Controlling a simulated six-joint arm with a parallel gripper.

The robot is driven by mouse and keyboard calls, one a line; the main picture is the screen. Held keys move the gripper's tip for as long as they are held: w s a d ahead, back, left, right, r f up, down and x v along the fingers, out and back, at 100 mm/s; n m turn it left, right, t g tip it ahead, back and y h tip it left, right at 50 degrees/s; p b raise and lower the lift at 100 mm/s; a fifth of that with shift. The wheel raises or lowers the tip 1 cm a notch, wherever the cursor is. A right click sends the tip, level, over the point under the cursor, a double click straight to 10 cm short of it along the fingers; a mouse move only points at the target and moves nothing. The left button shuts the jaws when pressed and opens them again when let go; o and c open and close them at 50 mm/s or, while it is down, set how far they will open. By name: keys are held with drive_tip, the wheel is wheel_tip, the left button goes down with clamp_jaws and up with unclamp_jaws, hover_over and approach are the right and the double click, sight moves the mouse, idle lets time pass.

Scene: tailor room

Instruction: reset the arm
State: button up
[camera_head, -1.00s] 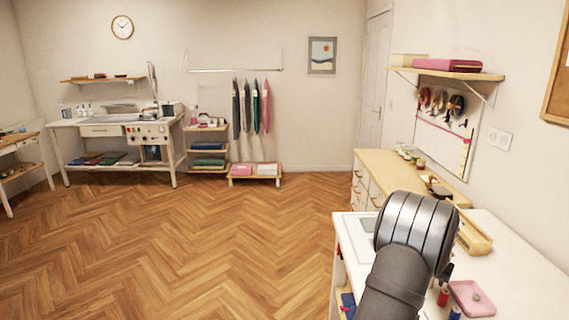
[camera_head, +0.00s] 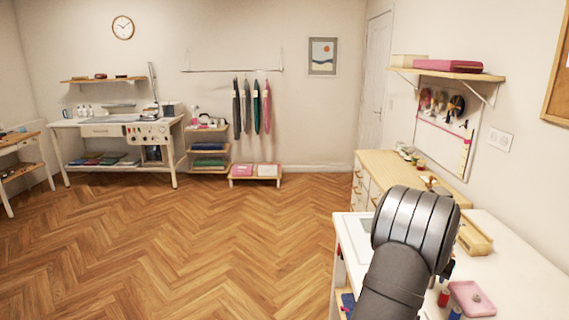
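My arm rises from the bottom right of the head view, over the left part of the white table (camera_head: 525,285). Its thick grey joint hides part of the table top. My gripper cannot be made out in this view, so its fingers and anything in them are hidden.
On the white table are a pink tray (camera_head: 472,299), small spools (camera_head: 444,297) and a wooden box (camera_head: 474,238). A wooden-topped cabinet (camera_head: 400,170) stands behind. A shelf (camera_head: 447,73) and a pegboard (camera_head: 445,130) are on the right wall. The wood floor (camera_head: 200,245) is clear.

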drive_tip(key=v, duration=1)
drive_tip(key=x, duration=1.2)
drive_tip(key=shift+w+f, duration=0.1)
drive_tip(key=shift+f, duration=0.05)
wheel_tip(320, 180, up, 4)
drive_tip(key=s+d+r, duration=0.4)
drive_tip(key=s+r, duration=0.3)
drive_tip(key=s, duration=0.4)
drive_tip(key=s+a+r, duration=0.1)
drive_tip(key=a+r, duration=0.3)
drive_tip(key=a, duration=0.5)
drive_tip(key=w+a+f, duration=0.1)
drive_tip(key=w+f, duration=0.1)
drive_tip(key=w, duration=0.1)
drive_tip(key=w+a+f, duration=0.2)
drive_tip(key=w, duration=0.1)
drive_tip(key=w+a+f, duration=0.2)
drive_tip(key=w, duration=0.1)
drive_tip(key=shift+w+f, duration=0.3)
drive_tip(key=shift+w, duration=0.05)
drive_tip(key=shift+w+a+f, duration=0.1)
drive_tip(key=shift+w+f, duration=0.15)
drive_tip(key=shift+f, duration=0.25)
